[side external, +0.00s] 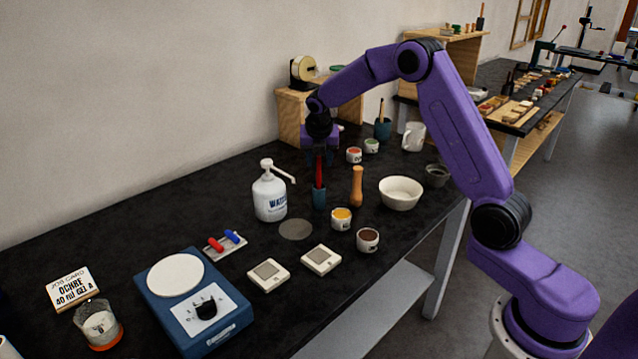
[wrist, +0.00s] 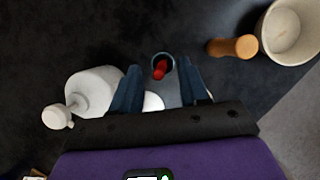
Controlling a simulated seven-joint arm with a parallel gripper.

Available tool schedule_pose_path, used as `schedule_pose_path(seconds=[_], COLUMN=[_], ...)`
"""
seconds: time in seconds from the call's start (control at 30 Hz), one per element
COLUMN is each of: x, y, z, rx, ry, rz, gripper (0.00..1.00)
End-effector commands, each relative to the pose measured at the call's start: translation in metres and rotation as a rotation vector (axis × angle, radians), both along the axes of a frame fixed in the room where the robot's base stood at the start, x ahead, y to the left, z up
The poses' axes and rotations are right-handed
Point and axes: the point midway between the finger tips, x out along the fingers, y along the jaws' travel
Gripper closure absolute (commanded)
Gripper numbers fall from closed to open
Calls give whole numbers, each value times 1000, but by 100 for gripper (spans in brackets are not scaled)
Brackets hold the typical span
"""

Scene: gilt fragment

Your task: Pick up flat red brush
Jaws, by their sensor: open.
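A red brush (side external: 319,171) stands upright in a small blue cup (side external: 319,197) on the black table. In the wrist view the red brush (wrist: 160,69) is seen from above, inside the round rim of the blue cup (wrist: 169,57). My gripper (side external: 319,160) is above the cup, around or close to the top of the brush. In the wrist view my gripper (wrist: 162,80) has its two fingers apart, one on each side of the brush's line. Nothing is held. I cannot tell whether a finger touches the brush.
A white pump bottle (side external: 270,195) stands left of the cup, and a wooden-handled tool (side external: 357,187) stands close on its right. A white bowl (side external: 400,192) and a yellow paint pot (side external: 341,219) are nearby. A blue scale (side external: 192,300) is at the front left.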

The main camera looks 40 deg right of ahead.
Motion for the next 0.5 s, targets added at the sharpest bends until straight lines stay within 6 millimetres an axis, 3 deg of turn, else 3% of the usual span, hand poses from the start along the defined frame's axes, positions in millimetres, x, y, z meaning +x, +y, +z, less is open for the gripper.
schedule_pose_path(seconds=[0.23, 0.5], x=[9, 11], y=[-9, -11], z=[-31, -35], rx=[1, 0], ry=[2, -2], rz=[-2, -1], gripper=[55, 55])
